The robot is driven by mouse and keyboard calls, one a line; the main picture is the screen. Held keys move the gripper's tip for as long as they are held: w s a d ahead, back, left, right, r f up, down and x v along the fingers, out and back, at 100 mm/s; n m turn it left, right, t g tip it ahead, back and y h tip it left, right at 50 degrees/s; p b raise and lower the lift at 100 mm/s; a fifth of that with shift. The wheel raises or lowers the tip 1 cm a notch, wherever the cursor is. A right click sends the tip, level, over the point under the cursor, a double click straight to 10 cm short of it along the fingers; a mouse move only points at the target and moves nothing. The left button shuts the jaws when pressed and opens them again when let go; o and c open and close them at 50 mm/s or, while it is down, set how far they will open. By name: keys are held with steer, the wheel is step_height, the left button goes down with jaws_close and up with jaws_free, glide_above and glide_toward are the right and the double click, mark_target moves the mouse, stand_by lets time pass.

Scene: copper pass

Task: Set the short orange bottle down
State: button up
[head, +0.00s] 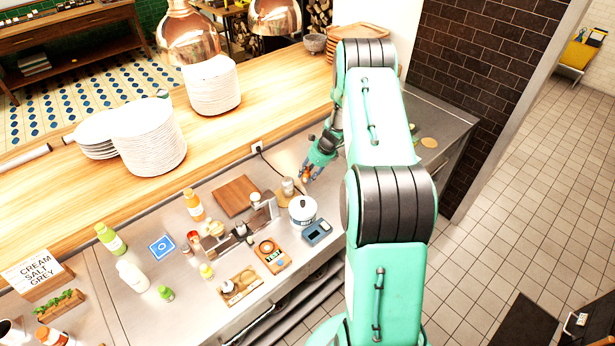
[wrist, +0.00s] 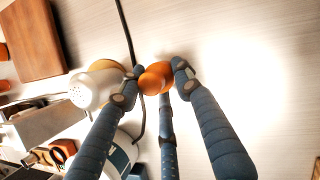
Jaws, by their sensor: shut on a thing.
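My gripper (head: 311,170) is over the steel counter beside the wooden pass shelf. In the wrist view, my gripper (wrist: 158,78) is shut on the short orange bottle (wrist: 155,80), with fingers on either side of it. In the head view only a small orange part of the bottle (head: 305,174) shows at the fingers. I see it mostly end-on from the wrist, and I cannot tell whether its base touches the counter.
A shaker with a perforated white top (wrist: 88,90) stands close left of the held bottle. A white lidded pot (head: 302,209) is near it. A black cable (wrist: 126,32) runs behind. Bare counter (wrist: 240,75) lies right.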

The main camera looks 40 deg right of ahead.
steer(key=shift+f, duration=0.65)
steer(key=shift+f, duration=0.15)
steer(key=o, duration=1.2)
steer(key=v, duration=1.2)
steer(key=shift+w+r, duration=0.1)
steer(key=shift+r, duration=0.1)
